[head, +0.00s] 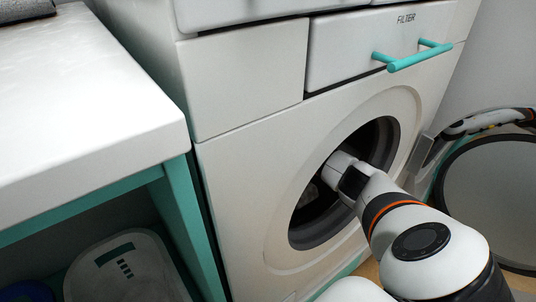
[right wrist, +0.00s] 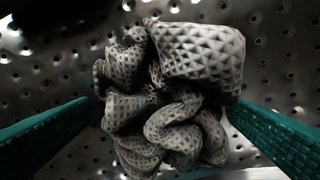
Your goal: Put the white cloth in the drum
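The white cloth (right wrist: 170,95) shows greyish in the right wrist view. It is a crumpled, waffle-textured bundle in front of the perforated metal wall of the drum (right wrist: 285,45). My right gripper (right wrist: 158,104) has its two green fingers spread wide, one on each side of the cloth; I see no clear pinch on it. In the head view my right arm reaches through the round opening of the washing machine (head: 250,160), and the gripper and cloth are hidden inside the drum. My left gripper is not in view.
The round washer door (head: 495,195) stands open at the right. A drawer marked FILTER with a teal handle (head: 420,56) is above the opening. A white counter (head: 80,100) on a teal frame stands at the left, with a pale basket-like item (head: 125,268) beneath it.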

